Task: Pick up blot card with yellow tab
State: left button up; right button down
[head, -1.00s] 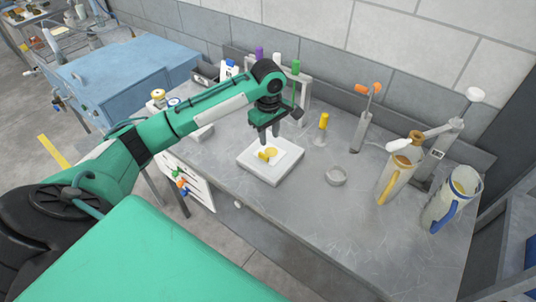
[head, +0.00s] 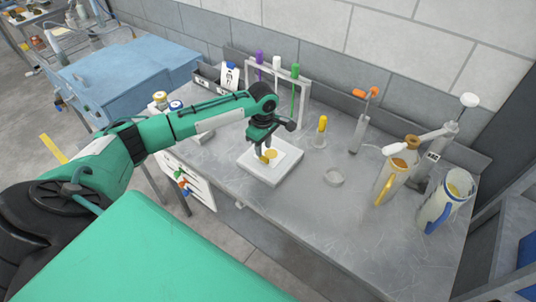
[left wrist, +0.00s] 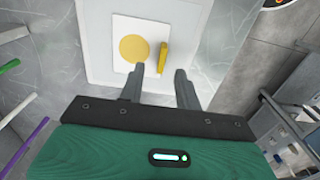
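The blot card (left wrist: 122,62) is a white card with a round yellow-brown spot and a raised yellow tab (left wrist: 163,58). It lies on a white square tray (head: 290,169), and the card also shows in the head view (head: 281,157). My left gripper (head: 263,154) is low over the tray, next to the tab. In the left wrist view, its two fingers (left wrist: 161,72) are open with a gap between them. My right gripper is not in view.
A rack (head: 285,70) with purple, white and green-topped sticks stands behind the tray. A small yellow-topped item (head: 321,130), a clear ring dish (head: 334,177), an orange-handled pump (head: 362,120) and two jugs (head: 448,201) are to the right. The front counter is clear.

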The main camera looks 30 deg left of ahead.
aim_at(264, 156)
pick_arm(q)
jog(key=shift+s+d+f+p, duration=0.1)
jog(key=shift+f+p, duration=0.55)
jog(key=shift+f, duration=1.3)
grip_shut()
jog(key=shift+r, duration=0.1)
